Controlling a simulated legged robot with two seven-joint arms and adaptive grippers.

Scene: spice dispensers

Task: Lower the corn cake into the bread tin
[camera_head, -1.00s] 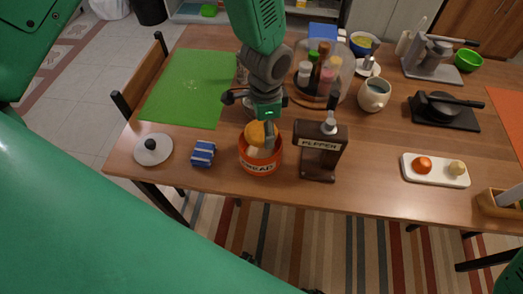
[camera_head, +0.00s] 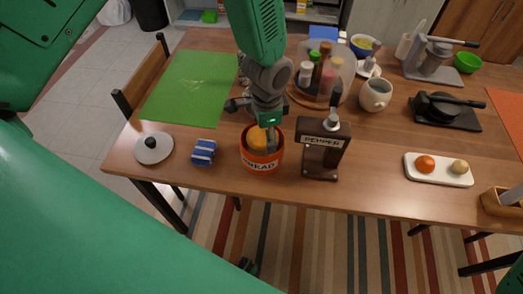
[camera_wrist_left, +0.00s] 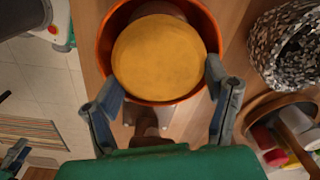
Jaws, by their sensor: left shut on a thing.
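The orange bread tin (camera_head: 262,166) stands upright near the table's front edge, with lettering on its front. The round yellow corn cake (camera_head: 257,138) is in the tin's mouth, its upper part showing. In the wrist view the cake (camera_wrist_left: 160,58) lies within the tin's orange rim (camera_wrist_left: 104,45). My left gripper (camera_head: 265,134) points down over the tin. In the wrist view my left gripper's fingers (camera_wrist_left: 164,84) are at the cake's two sides, shut on it. Whether the cake touches the tin's bottom is hidden.
A brown pepper dispenser (camera_head: 322,150) stands close right of the tin. A blue striped packet (camera_head: 203,152) and a lid (camera_head: 153,149) lie to the left. A turntable of bottles (camera_head: 321,75) is behind. A green mat (camera_head: 195,87) lies at the back left.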

